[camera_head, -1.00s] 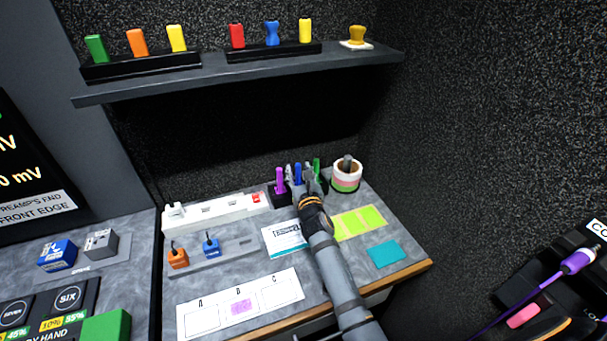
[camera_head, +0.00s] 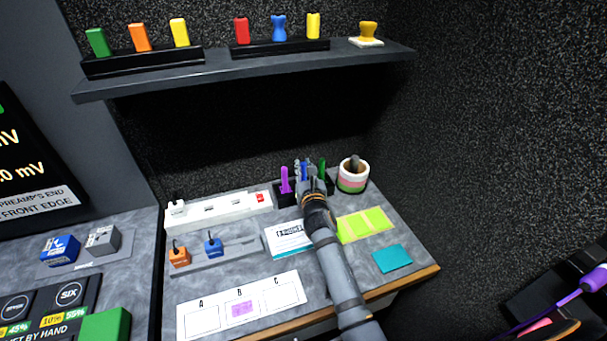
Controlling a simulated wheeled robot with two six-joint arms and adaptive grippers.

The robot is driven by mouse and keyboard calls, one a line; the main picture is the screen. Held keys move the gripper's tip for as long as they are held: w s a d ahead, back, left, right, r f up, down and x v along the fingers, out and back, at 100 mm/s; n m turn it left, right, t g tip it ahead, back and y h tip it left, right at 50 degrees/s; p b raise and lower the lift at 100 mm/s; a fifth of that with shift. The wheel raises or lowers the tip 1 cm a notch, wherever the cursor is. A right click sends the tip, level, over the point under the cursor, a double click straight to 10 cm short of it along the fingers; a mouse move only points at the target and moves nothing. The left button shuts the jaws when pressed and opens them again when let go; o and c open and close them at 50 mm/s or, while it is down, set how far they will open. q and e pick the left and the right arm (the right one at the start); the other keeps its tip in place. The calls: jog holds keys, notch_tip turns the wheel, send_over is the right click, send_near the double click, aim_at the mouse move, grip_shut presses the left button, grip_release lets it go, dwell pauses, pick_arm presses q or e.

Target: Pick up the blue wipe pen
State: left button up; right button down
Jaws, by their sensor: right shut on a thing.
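The blue wipe pen (camera_head: 304,170) stands upright in the black pen holder (camera_head: 283,196) at the back of the desk, between a purple pen (camera_head: 284,179) and a green pen (camera_head: 322,168). My right gripper (camera_head: 305,172) reaches over the holder from the front and is shut on the blue pen. The fingers and wrist hide the pen's lower part and much of the holder. I cannot tell whether the pen has lifted. My left gripper is not in view.
A striped cup (camera_head: 353,181) stands close right of the holder. A white power strip (camera_head: 218,210) lies to the left. A shelf (camera_head: 240,70) overhangs the desk. Yellow-green notes (camera_head: 365,224), a teal pad (camera_head: 392,258) and a labelled card (camera_head: 240,304) lie in front.

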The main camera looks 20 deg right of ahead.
notch_tip(320, 180, up, 10)
jog(key=p, duration=0.6)
